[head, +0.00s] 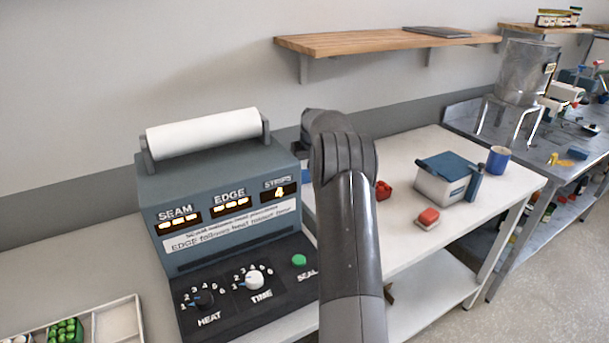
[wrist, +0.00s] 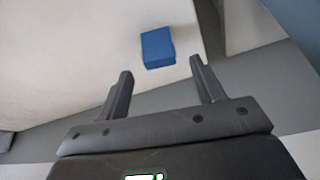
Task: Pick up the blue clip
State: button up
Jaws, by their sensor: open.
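The blue clip (wrist: 158,47) appears in the wrist view as a small solid blue block on a pale surface. It lies just beyond the fingertips of my gripper (wrist: 161,68), roughly in line with the gap between them. My gripper is open, with nothing between its fingers. The clip looks apart from both fingers. In the head view my arm hides the gripper and most of the spot behind it. A sliver of blue shows at the arm's left edge, but I cannot tell whether it is the clip.
A sealing machine (head: 225,190) with a white roll stands left of my arm. To the right, the white table (head: 430,245) holds a red clip-like thing (head: 382,190), a red-topped block (head: 427,217), a blue-lidded box (head: 447,178) and a blue mug (head: 498,160). A wooden shelf (head: 385,40) hangs above.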

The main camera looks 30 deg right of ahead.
aim_at(305, 171)
jog(key=x, duration=0.5)
jog(key=shift+s+f, duration=0.1)
jog(key=shift+f, duration=0.1)
jog(key=c, duration=1)
jog(key=shift+r, duration=0.15)
jog(key=shift+c, duration=0.2)
